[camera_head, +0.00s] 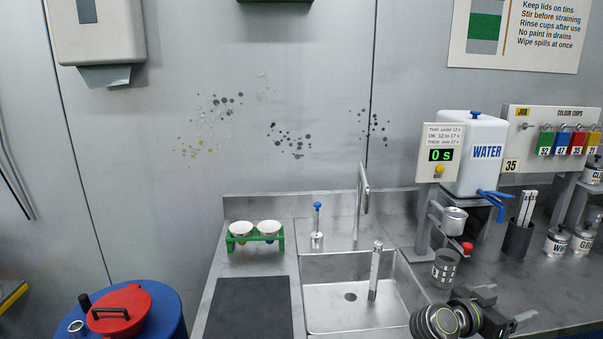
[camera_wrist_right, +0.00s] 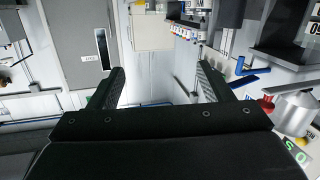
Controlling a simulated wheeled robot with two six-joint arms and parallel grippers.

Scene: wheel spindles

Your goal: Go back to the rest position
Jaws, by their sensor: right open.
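My right gripper (camera_head: 506,305) is low at the right of the head view, over the front of the steel counter, just right of the sink. Its arm comes in from the bottom edge. In the right wrist view the two dark fingers (camera_wrist_right: 160,82) stand wide apart with nothing between them. Beyond them that view shows walls and fittings of the room, so the gripper points away from the counter top. My left gripper and arm do not show in either view.
The sink (camera_head: 335,297) holds a leaning white marked stick (camera_head: 375,272). A grey marked cup (camera_head: 444,269) stands close behind my right gripper, under a small metal cup (camera_head: 454,220). A green rack (camera_head: 256,240) and a dark mat (camera_head: 249,308) are at left. A blue drum (camera_head: 165,312) stands beyond.

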